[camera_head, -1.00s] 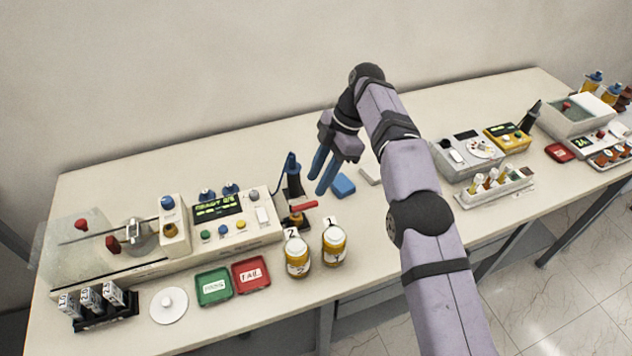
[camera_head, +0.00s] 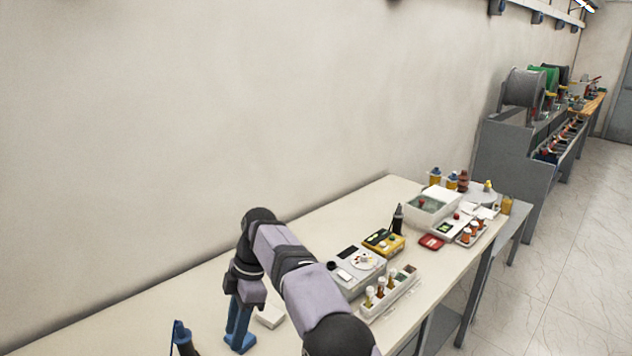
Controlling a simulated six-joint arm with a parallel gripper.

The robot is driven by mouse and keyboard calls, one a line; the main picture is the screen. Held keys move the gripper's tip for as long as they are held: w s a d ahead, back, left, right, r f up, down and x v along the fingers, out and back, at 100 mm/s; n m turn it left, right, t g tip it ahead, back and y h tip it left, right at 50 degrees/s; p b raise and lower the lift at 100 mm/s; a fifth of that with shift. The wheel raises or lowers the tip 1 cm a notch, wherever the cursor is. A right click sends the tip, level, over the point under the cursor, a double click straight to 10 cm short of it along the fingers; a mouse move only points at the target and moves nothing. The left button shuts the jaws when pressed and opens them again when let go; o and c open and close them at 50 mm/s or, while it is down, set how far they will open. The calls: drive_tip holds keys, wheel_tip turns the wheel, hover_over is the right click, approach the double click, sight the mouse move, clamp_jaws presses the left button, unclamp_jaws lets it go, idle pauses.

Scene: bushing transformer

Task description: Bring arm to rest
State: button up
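My gripper (camera_head: 237,332) hangs from my lilac and black arm in the lower left of the head view. Its two blue fingers point down over the table (camera_head: 207,287), with a narrow gap between them. A blue block (camera_head: 242,346) lies at the fingertips. I cannot tell whether the fingers touch it. No object shows held between the fingers.
A white block (camera_head: 270,317) lies just right of my gripper. A blue and black tool (camera_head: 183,340) stands to its left. A grey instrument (camera_head: 357,272), a vial rack (camera_head: 388,295) and a yellow meter (camera_head: 384,243) stand to the right of my arm. The wall is behind.

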drive_tip(key=s+d+m+t+h, duration=0.1)
drive_tip(key=s+d+m, duration=0.1)
drive_tip(key=d+m, duration=0.6)
drive_tip(key=s+d+m+t, duration=0.15)
drive_tip(key=d+m, duration=0.25)
drive_tip(key=d, duration=0.8)
drive_tip(key=s+d+f+m+h, duration=0.1)
drive_tip(key=s+d+f+m, duration=0.2)
drive_tip(key=s+d+m, duration=0.2)
drive_tip(key=s+d+f+m+h, duration=0.1)
drive_tip(key=s+d+f+m, duration=0.2)
drive_tip(key=s, duration=1.1)
drive_tip(key=d+m, duration=0.3)
drive_tip(key=d, duration=0.3)
drive_tip(key=shift+s+f, duration=0.15)
drive_tip(key=shift+s, duration=0.05)
